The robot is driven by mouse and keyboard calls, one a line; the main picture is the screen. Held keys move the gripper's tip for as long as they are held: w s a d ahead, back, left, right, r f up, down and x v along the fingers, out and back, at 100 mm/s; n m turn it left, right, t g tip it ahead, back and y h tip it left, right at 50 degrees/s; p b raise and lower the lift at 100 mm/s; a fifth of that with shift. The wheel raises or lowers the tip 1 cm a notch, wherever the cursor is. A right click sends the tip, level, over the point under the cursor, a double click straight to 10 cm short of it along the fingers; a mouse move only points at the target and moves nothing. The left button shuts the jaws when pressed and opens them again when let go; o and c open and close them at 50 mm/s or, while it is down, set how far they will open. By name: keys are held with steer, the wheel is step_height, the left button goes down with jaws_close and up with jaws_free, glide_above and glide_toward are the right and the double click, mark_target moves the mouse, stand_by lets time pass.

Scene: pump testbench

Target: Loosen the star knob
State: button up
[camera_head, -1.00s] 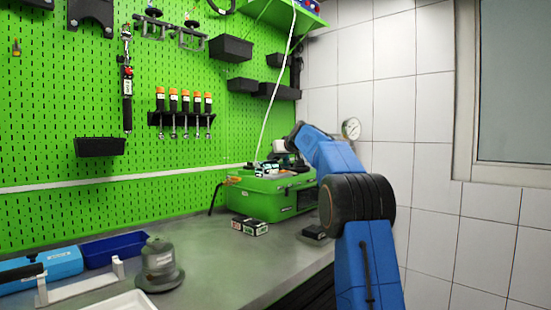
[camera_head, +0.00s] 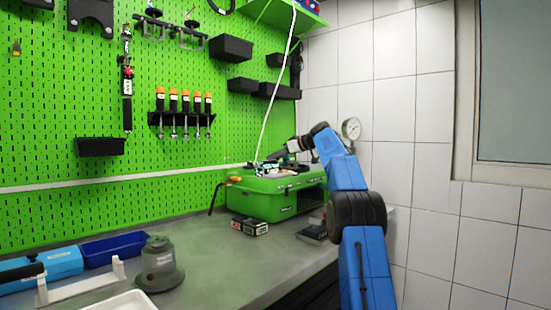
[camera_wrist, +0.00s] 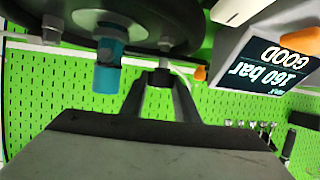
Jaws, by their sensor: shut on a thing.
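My gripper (camera_wrist: 159,88) reaches up from the bottom of the wrist camera view. Its two dark fingers close around a small grey part, taken as the star knob (camera_wrist: 160,76), just below a large dark round body (camera_wrist: 185,22). The fingers hide most of the knob, so its star shape cannot be made out. In the head view my wrist hangs over the top of the green pump case (camera_head: 270,196), and the fingertips are too small to tell apart there.
A teal-and-silver fitting (camera_wrist: 107,65) hangs left of my fingers. A display reading 160 bar GOOD (camera_wrist: 268,65) appears upside down at right. A small box (camera_head: 249,226) and a grey device (camera_head: 159,264) stand on the bench (camera_head: 225,262). A round gauge (camera_head: 351,128) is behind my arm.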

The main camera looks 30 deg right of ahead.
steer(key=shift+n+g+y, duration=0.6)
steer(key=shift+n+y, duration=0.2)
steer(key=shift+n, duration=0.1)
steer(key=o, duration=1)
steer(key=shift+o, duration=0.2)
steer(key=v, duration=1.7)
steer(key=shift+s+d, duration=0.15)
steer(key=shift+d, duration=0.1)
